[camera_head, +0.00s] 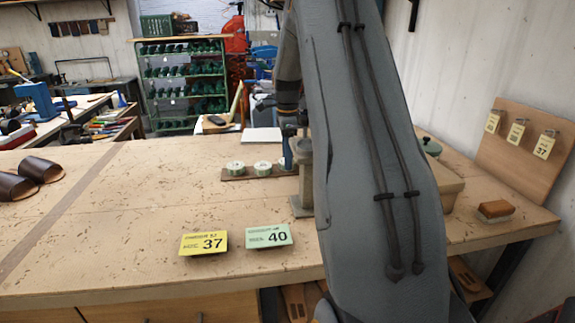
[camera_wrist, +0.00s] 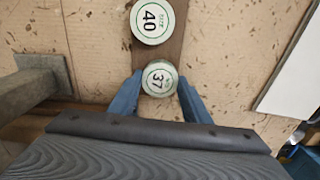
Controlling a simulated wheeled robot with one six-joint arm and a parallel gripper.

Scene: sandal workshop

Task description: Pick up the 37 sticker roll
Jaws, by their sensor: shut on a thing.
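The 37 sticker roll (camera_wrist: 159,78) is a round whitish roll with a green ring and a black "37" on its top. In the wrist view it sits between the blue fingers of my gripper (camera_wrist: 159,88), one finger on each side. My gripper is shut on it. The roll still appears to be over the dark wooden strip; I cannot tell whether it touches it. The 40 sticker roll (camera_wrist: 152,20) is close beside it on the same strip. In the head view my gripper (camera_head: 287,152) is partly hidden by my arm.
Two other rolls (camera_head: 249,168) stand on the strip (camera_head: 225,178). A yellow 37 card (camera_head: 203,243) and a green 40 card (camera_head: 268,235) lie near the front of the bench. A grey metal stand (camera_wrist: 35,85) is close to my gripper. Brown sandal parts (camera_head: 40,169) lie far left.

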